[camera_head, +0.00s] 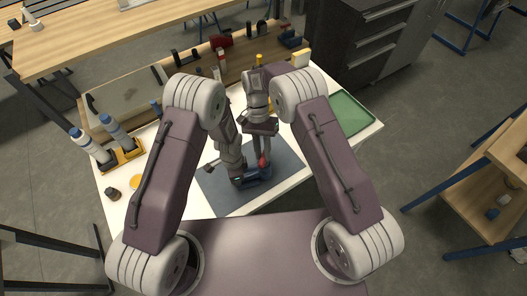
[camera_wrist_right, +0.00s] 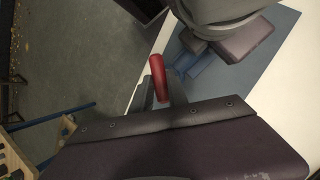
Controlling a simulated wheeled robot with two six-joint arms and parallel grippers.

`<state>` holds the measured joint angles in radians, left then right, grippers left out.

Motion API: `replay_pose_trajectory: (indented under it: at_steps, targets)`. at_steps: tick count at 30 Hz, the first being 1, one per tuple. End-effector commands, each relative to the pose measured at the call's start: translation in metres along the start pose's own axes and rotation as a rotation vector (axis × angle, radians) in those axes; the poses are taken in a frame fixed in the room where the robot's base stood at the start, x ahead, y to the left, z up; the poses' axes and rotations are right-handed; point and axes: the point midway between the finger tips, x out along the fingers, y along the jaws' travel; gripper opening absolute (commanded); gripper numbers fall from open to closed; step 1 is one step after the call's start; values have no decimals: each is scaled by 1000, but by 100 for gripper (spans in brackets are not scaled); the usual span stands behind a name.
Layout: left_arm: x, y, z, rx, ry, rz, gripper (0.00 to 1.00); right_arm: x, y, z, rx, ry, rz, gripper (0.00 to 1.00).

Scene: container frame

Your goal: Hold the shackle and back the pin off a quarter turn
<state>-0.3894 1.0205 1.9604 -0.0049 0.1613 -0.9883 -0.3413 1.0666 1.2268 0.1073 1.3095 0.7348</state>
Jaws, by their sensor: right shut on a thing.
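The blue shackle (camera_head: 257,181) lies low over the grey-blue mat (camera_head: 290,166), partly hidden by my grippers; parts of it show in the right wrist view (camera_wrist_right: 207,72). The red pin (camera_head: 263,162) stands out at the shackle; its red end shows in the wrist view (camera_wrist_right: 158,78). My right gripper (camera_head: 263,153) reaches down from above and is shut on the red pin. My left gripper (camera_head: 239,178) is at the left end of the shackle. Its fingertips are hidden, so its grip cannot be made out.
A green tray (camera_head: 350,114) is at the right of the white table (camera_head: 375,127). Several small tools line the back. The mat's right part is clear.

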Motion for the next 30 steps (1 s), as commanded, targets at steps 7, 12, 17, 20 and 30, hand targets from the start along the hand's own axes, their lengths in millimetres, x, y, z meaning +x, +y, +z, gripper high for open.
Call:
replay_pose_trajectory:
  at_steps: [7,12,17,20,30]
  targets:
    - [0,-2,-2,-1,4,-6,0,3,-2,1,-16,-1,6,0]
    - [0,-2,-2,-1,4,-6,0,3,-2,2,-16,-2,6,0]
    - [0,-2,-2,-1,4,-6,0,3,-2,2,-16,-2,5,33]
    - [0,-2,-2,-1,4,-6,0,2,-2,1,-15,-1,5,41]
    - [0,-1,-1,-1,3,-4,0,-10,-2,0,-15,4,4,41]
